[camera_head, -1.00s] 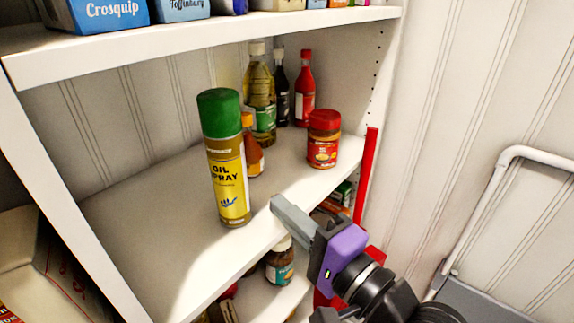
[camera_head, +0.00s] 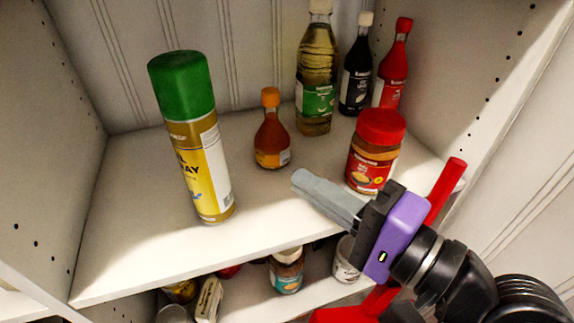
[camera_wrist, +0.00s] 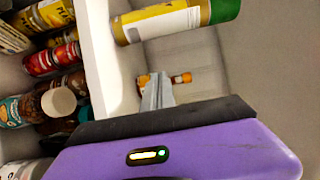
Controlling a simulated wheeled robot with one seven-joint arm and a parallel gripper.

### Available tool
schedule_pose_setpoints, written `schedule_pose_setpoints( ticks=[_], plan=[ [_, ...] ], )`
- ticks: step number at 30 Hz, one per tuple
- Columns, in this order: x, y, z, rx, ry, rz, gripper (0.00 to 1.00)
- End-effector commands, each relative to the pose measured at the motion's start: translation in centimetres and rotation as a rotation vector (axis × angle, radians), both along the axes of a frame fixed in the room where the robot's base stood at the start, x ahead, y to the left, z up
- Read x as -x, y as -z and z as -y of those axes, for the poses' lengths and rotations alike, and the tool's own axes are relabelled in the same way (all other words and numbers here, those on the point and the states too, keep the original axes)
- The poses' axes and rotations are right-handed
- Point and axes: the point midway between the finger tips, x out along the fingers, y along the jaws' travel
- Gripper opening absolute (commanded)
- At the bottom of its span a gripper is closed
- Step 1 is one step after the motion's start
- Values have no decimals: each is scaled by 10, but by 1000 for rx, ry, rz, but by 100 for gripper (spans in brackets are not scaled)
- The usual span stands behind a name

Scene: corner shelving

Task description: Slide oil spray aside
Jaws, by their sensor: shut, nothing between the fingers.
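The oil spray (camera_head: 203,165) is a yellow can with a green cap. It stands upright near the front edge of the middle shelf, left of centre, and also shows at the top of the wrist view (camera_wrist: 165,22). My gripper (camera_head: 300,180) is purple and black with grey fingers. It is shut and empty, pointing left over the shelf's front part, to the right of the can and apart from it. In the wrist view the closed fingers (camera_wrist: 156,88) partly cover a small orange-capped bottle (camera_wrist: 180,79).
The orange-capped bottle (camera_head: 272,135) stands behind the fingertips. A red-lidded jar (camera_head: 374,152) is just behind my gripper. An oil bottle (camera_head: 317,75), a dark bottle (camera_head: 356,70) and a red bottle (camera_head: 393,70) stand at the back right. The shelf (camera_head: 120,225) is clear left of the can.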

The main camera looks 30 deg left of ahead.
Motion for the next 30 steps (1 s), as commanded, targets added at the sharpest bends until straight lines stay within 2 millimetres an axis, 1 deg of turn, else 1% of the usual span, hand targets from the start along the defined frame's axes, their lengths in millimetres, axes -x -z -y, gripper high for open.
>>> schedule_pose_setpoints(
  ticks=[5, 15, 17, 18, 21, 24, 30],
  plan=[
    [-4, -1, -19, 1, -2, 1, 0],
    [-20, -2, -84, 0, -1, 1, 0],
    [-22, -2, -95, 1, -1, 0, 0],
    [-20, -2, -98, 1, 0, 0, 0],
    [-3, -1, -93, 1, 2, 1, 0],
    [7, -1, -92, 1, 2, 1, 0],
    [16, 0, -91, 0, 4, 2, 0]
  ],
)
